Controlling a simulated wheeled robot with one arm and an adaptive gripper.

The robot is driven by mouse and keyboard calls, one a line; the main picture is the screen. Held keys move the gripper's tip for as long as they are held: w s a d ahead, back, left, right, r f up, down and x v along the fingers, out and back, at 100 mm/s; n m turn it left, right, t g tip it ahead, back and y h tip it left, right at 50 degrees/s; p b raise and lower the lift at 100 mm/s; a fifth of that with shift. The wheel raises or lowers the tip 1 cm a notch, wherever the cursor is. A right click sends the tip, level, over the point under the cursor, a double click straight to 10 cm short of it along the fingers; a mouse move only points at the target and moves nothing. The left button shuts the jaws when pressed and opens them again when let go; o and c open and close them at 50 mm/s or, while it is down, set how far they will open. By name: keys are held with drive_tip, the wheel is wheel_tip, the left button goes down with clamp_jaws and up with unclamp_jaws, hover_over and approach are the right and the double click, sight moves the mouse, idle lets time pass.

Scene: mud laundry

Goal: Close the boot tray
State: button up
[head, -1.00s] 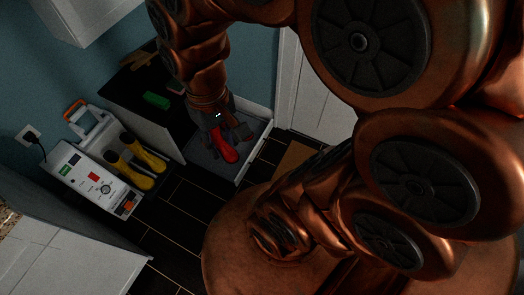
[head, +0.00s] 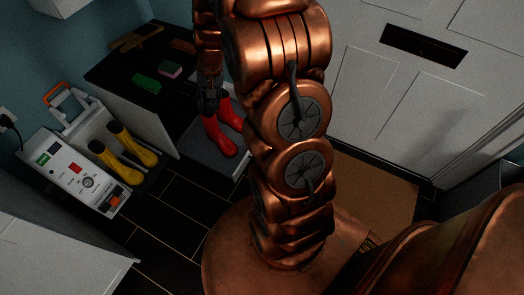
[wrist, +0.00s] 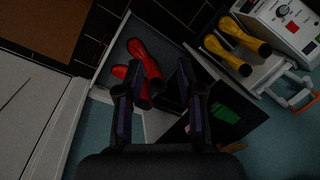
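The boot tray (head: 203,150) is a grey, flat pull-out tray standing out at the right of the dark-topped bench. A pair of red boots (head: 219,137) is on it. In the wrist view the tray (wrist: 172,52) shows beyond the fingers, with the red boots (wrist: 147,64) partly behind the left finger. My gripper (head: 208,98) is above the tray's far part, close to the boots. In the wrist view my gripper (wrist: 158,92) has its fingers apart with nothing clearly held between them. Whether it touches a boot or the tray, I cannot tell. My arm hides the tray's right side.
The bench top (head: 125,72) carries a green brush (head: 146,84) and a pink-topped sponge (head: 170,69). Yellow boots (head: 125,155) and a white machine (head: 75,172) stand to the left. Dark floor tiles (head: 165,230) are clear in front. A white door (head: 400,90) is at the right.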

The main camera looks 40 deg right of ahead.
drive_tip(key=w+d+f+m+b, duration=0.1)
drive_tip(key=d+f+b, duration=0.3)
drive_tip(key=f, duration=0.5)
drive_tip(key=w+d+f+m+t+b, duration=0.1)
drive_tip(key=w+d+f+m+b, duration=0.1)
drive_tip(key=d+f, duration=0.5)
drive_tip(key=w+d+f+m+b, duration=0.1)
drive_tip(key=d+f+b, duration=0.2)
drive_tip(key=f, duration=0.7)
drive_tip(key=s+d+f+m+b, duration=0.1)
drive_tip(key=d+f+b, duration=0.2)
drive_tip(key=f, duration=0.7)
drive_tip(key=s+d+f+m+h+b, duration=0.1)
drive_tip(key=d+f+b, duration=0.2)
drive_tip(key=f, duration=0.6)
drive_tip(key=d+f+m+b, duration=0.2)
drive_tip(key=d+f+b, duration=0.1)
drive_tip(key=f, duration=0.7)
drive_tip(key=shift+s+d+f+t+h, duration=0.3)
drive_tip(key=shift+s+d+f+h, duration=0.1)
drive_tip(key=shift+d, duration=0.25)
drive_tip(key=shift+r, duration=0.1)
clamp_jaws()
